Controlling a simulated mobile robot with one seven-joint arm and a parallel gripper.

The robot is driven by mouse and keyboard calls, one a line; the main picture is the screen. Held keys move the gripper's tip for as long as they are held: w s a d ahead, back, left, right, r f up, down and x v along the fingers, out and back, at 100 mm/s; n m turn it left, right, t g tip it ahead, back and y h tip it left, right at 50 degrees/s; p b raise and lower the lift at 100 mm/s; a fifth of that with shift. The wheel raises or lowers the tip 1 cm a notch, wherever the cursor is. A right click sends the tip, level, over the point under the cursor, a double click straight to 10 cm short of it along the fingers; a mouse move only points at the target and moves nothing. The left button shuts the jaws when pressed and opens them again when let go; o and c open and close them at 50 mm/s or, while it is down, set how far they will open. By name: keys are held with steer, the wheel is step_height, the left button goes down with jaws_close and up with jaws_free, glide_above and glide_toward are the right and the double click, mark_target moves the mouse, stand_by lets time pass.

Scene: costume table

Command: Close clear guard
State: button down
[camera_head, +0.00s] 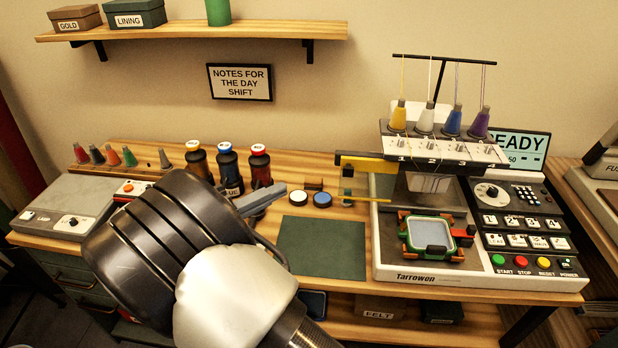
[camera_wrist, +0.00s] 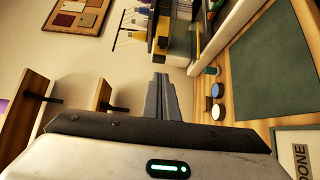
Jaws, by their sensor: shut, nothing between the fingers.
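The embroidery machine (camera_head: 425,278) stands at the right of the table, and part of it shows at the top of the wrist view (camera_wrist: 185,25). A dark bar with a yellow end (camera_head: 352,160) crosses its front below the needle heads. I cannot clearly make out the clear guard's sheet; a faint pale patch (camera_head: 428,182) below the heads may be part of it or the needles. A green and orange hoop (camera_head: 430,237) lies on the machine bed. My gripper (camera_head: 272,193) is shut and empty, left of the machine and apart from it; its fingers also show in the wrist view (camera_wrist: 160,90).
A green mat (camera_head: 322,248) lies between my arm and the machine. Dark bottles (camera_head: 228,165) stand behind my gripper, with blue and white round pieces (camera_head: 322,199) to its right. Thread cones (camera_head: 452,122) top the machine. A control panel (camera_head: 522,225) is at its right. A shelf (camera_head: 230,33) hangs above.

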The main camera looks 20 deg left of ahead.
steer(key=s+d+x, duration=0.1)
steer(key=d+x, duration=0.1)
steer(key=x, duration=1.1)
steer(key=shift+s+p, duration=0.3)
steer(key=shift+p, duration=0.1)
steer(key=shift+d, duration=0.25)
steer(key=w+d+b, duration=0.3)
steer(key=d+b, duration=0.1)
steer(key=d, duration=1.1)
steer(key=shift+w, duration=0.35)
steer(key=shift+d, duration=0.15)
